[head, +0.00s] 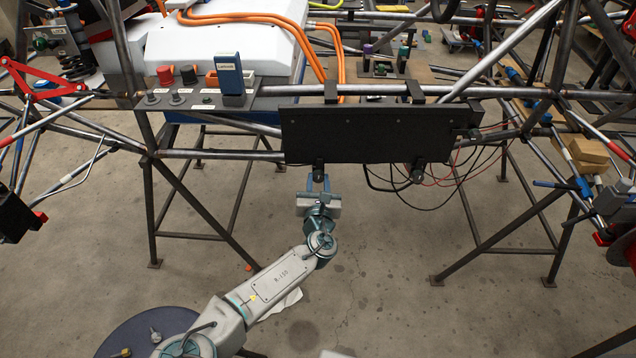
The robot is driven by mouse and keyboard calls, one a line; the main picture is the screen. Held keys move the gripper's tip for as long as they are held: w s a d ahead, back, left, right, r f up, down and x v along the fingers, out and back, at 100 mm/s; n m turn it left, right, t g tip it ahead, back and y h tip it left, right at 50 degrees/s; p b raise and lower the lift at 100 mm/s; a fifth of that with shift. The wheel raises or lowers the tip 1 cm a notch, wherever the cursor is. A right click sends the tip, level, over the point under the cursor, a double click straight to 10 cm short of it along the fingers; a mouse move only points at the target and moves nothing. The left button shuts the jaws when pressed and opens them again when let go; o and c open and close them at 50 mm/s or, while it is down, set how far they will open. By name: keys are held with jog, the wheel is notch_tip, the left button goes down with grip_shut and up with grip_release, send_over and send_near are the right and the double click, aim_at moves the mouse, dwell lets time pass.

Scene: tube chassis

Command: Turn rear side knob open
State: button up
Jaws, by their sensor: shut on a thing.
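A black box panel (365,134) hangs from the chassis tubes, facing me. Two dark knobs stick out at its lower edge. The left knob (319,169) is at the tip of my gripper (318,180). The right knob (416,174) stands free. My arm reaches up from the lower left, and my gripper is shut on the left knob, whose end is partly hidden by the fingers. The picture does not show which knob is the rear side one, and the knob's turn angle is too small to read.
Black and red cables (440,185) loop below the panel's right side. Dark stand legs (205,212) hold the chassis on the left, with more legs (500,245) on the right. A blue device (229,73) stands on the upper left ledge. The floor under the panel is mostly clear.

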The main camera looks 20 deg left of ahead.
jog(key=m+b, duration=0.1)
jog(key=m, duration=0.3)
jog(key=m+b, duration=0.1)
jog(key=m, duration=0.3)
jog(key=shift+m, duration=0.4)
jog(key=m, duration=0.4)
jog(key=shift+m+b, duration=0.3)
jog(key=shift+b, duration=0.1)
jog(key=shift+a+r+m, duration=0.1)
jog(key=shift+m, duration=1.7)
jog(key=o, duration=1)
jog(key=shift+c, duration=0.2)
